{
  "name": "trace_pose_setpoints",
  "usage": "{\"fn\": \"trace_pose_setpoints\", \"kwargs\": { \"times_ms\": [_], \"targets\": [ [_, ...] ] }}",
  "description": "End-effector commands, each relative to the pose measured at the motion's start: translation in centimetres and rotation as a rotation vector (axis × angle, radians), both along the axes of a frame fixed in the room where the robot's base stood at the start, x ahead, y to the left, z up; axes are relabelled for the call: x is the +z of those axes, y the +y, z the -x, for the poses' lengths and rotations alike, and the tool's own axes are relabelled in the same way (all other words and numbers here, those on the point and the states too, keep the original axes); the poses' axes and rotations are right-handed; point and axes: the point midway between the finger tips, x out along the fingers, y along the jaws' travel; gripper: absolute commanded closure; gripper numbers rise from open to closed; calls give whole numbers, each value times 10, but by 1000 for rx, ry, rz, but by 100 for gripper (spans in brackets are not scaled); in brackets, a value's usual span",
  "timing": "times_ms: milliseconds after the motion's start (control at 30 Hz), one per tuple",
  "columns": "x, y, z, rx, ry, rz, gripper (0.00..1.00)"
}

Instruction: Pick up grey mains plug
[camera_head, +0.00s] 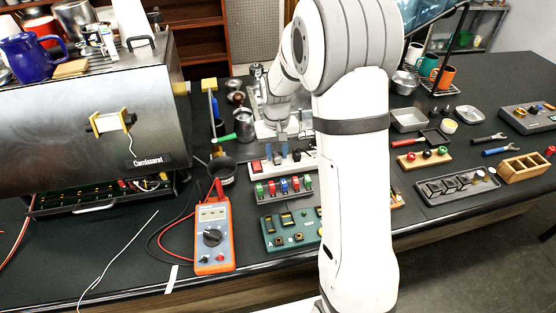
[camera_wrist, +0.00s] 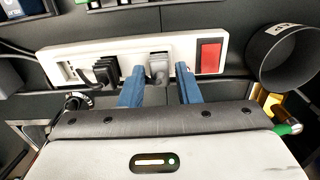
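The grey mains plug (camera_wrist: 158,64) sits on a white power strip (camera_wrist: 75,52) in the wrist view, between a black plug (camera_wrist: 106,70) and a red switch (camera_wrist: 210,55). My gripper (camera_wrist: 160,78) is open, with one blue finger on each side of the grey plug. I see a gap between the plug and each finger; whether the tips reach down to its height I cannot tell. In the head view my gripper (camera_head: 277,157) is over the power strip (camera_head: 256,167), and the grey plug cannot be made out there.
A dark round cup (camera_wrist: 284,58) stands right of the strip in the wrist view. In the head view, a rack of coloured blocks (camera_head: 284,189) and a green board (camera_head: 283,231) lie in front of the strip. An orange multimeter (camera_head: 213,238) lies to the left.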

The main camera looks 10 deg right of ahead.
Motion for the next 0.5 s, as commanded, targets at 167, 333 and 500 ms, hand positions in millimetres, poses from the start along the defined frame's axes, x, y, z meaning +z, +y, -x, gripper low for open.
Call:
{"fn": "trace_pose_setpoints", "kwargs": {
  "times_ms": [167,333,500],
  "targets": [
    [0,0,0,0,0,0,85],
    [0,0,0,-1,0,0,99],
    [0,-1,0,-1,0,0,100]
  ]
}}
